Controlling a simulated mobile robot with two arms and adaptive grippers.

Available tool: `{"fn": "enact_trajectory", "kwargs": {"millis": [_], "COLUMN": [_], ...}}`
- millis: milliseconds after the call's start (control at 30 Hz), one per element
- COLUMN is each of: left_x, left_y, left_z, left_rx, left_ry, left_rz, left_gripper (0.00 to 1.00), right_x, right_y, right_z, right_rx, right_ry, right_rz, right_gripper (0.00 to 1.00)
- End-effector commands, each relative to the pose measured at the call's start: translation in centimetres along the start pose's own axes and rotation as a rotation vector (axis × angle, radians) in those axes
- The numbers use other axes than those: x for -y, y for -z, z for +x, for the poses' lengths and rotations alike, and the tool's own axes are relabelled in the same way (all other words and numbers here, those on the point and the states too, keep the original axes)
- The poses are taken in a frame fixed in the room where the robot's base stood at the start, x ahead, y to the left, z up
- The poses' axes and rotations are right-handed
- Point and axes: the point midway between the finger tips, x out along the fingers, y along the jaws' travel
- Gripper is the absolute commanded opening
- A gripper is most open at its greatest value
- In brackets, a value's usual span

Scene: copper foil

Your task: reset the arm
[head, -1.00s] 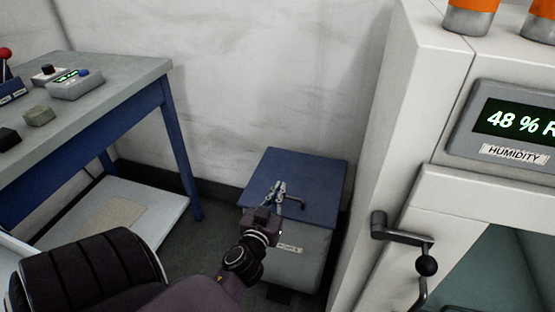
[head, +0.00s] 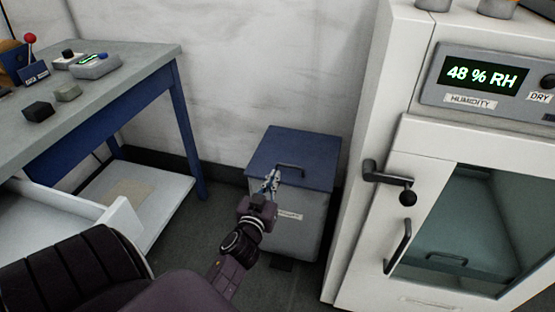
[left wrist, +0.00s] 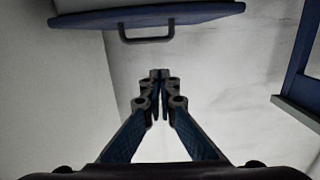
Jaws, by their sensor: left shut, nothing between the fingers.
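My left gripper (head: 271,181) is in the head view, in front of a grey bin with a blue lid. Its fingers are together and hold nothing. In the left wrist view the closed fingertips (left wrist: 160,75) point toward the pale wall, apart from the lid handle (left wrist: 147,36). My left arm comes in from the bottom left of the head view. My right gripper does not show.
The bin's blue lid (head: 310,150) is shut. A white humidity cabinet (head: 362,225) with a handled glass door stands at right. A workbench (head: 130,62) with small devices is at left, its white drawer (head: 125,222) pulled out. Dark floor lies between them.

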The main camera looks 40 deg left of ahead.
Motion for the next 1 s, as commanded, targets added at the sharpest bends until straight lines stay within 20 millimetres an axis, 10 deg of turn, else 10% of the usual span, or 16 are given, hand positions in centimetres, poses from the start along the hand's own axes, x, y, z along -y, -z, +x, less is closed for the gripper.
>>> {"fn": "enact_trajectory", "kwargs": {"millis": [433,667,1000], "left_x": [-1.2,-5.0,-7.2], "left_y": [-2.7,-13.2,-27.4], "left_z": [-0.3,-4.4,-19.4], "left_rx": [0.081,0.369,0.814], "left_ry": [-0.026,-0.123,-0.287], "left_rz": [0.013,0.081,0.232], "left_gripper": [0.0,0.0,0.0], "right_x": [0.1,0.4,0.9], "right_y": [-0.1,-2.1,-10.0], "right_z": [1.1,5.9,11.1], "right_rx": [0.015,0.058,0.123], "right_ry": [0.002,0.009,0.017], "right_rz": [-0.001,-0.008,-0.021], "right_gripper": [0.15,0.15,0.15]}}
